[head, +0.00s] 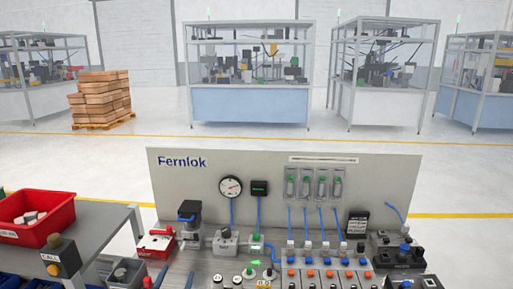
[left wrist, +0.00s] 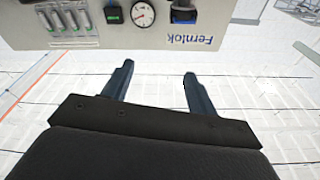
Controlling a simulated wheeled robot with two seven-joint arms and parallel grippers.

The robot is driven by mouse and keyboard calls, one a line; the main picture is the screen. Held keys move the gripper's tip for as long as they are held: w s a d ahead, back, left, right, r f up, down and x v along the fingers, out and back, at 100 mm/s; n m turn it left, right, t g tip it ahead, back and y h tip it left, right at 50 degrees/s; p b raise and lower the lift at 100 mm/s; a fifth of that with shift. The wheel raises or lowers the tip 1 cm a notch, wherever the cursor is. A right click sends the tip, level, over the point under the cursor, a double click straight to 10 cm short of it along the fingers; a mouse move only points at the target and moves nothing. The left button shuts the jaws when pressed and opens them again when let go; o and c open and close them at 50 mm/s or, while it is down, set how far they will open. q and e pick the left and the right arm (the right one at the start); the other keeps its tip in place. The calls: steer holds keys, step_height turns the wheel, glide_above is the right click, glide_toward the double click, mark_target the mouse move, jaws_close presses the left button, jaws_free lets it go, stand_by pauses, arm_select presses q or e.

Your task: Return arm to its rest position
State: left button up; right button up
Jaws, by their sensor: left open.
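My left gripper (left wrist: 158,76) shows in the left wrist view with its two dark fingers spread wide and nothing between them. The back panel (left wrist: 248,22) marked Fernlok appears upside down beyond the fingertips, apart from them. Bright floor lies behind the fingers. The same panel (head: 290,195) stands upright there behind the bench. My right gripper is in neither view.
A red bin (head: 38,232) with light pieces sits on a grey side table (head: 100,218) at left. The bench holds a red-and-white box (head: 155,244), a gauge (head: 231,187), and several valves and buttons. Caged machines (head: 250,105) and a pallet of boxes (head: 100,100) stand far behind.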

arm_select(q)
steer(key=s+a+f+n+g+y, duration=0.3)
steer(key=s+f+g+y, duration=0.15)
steer(key=s+f, duration=0.4)
steer(key=s+d+f+m+g+h, duration=0.1)
steer(key=s+d+f+g, duration=0.1)
steer(key=s+f+g, duration=0.65)
steer(key=s+d+f+g+h, duration=0.1)
steer(key=s+f+g, duration=0.3)
steer(key=s, duration=0.8)
steer(key=s+d+f, duration=0.2)
steer(key=f, duration=1.7)
steer(key=s+d+f+g, duration=0.1)
steer(key=s+d+f, duration=0.1)
steer(key=f, duration=1.7)
steer(key=shift+s+f+g+h, duration=0.25)
steer(key=shift+s+g+h, duration=0.1)
steer(key=shift+s, duration=0.15)
